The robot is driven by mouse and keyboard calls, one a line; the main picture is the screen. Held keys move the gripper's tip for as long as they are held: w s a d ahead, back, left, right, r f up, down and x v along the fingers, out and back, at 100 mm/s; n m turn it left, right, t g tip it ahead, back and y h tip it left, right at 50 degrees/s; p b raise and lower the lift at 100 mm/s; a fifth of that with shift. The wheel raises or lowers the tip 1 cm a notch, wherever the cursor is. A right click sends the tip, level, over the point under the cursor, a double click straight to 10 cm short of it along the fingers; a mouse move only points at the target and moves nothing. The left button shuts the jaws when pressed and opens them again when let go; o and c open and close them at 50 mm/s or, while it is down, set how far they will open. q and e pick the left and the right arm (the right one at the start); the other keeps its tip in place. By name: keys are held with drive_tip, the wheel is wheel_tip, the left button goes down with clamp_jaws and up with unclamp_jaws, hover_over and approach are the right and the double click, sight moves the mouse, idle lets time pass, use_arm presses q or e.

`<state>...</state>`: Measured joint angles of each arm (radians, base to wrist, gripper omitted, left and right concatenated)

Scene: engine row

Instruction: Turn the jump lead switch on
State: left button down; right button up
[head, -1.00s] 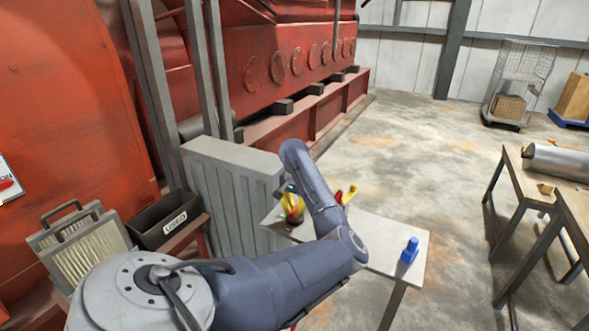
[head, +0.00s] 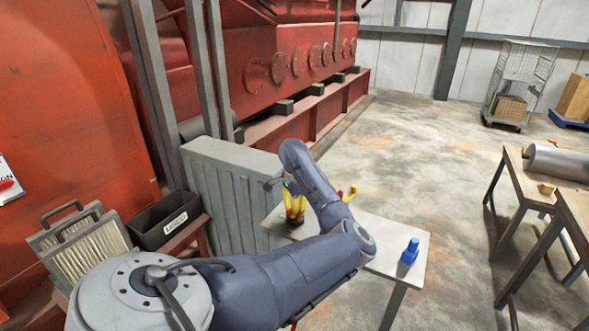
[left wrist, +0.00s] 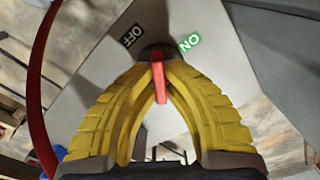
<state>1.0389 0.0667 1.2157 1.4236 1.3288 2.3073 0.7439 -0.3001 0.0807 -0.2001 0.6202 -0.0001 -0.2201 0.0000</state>
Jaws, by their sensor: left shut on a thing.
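In the head view, the jump lead switch (head: 295,221) is a small dark base on the light table top (head: 400,235), partly hidden by my left gripper (head: 294,204). The left wrist view shows its red lever (left wrist: 159,82) between the yellow fingertips of my left gripper (left wrist: 158,68), which are shut on it. A black OFF label (left wrist: 131,36) lies left of the lever and a green ON label (left wrist: 190,42) right of it. The lever sits roughly between the two labels; its exact setting is hard to tell. My right gripper is not in view.
A yellow and red object (head: 348,193) stands behind my left arm. A blue object (head: 409,250) stands at the table's right end. A grey ribbed cabinet (head: 235,190) is left of the table. A red lead (left wrist: 40,85) curves along the left in the wrist view.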

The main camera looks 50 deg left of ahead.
use_arm(q)
drive_tip(key=m, duration=0.5)
drive_tip(key=shift+m, duration=0.3)
drive_tip(key=m, duration=0.5)
drive_tip(key=shift+w+a, duration=0.15)
idle(0.4)
drive_tip(key=c, duration=1.5)
unclamp_jaws()
wheel_tip(320, 180, up, 12)
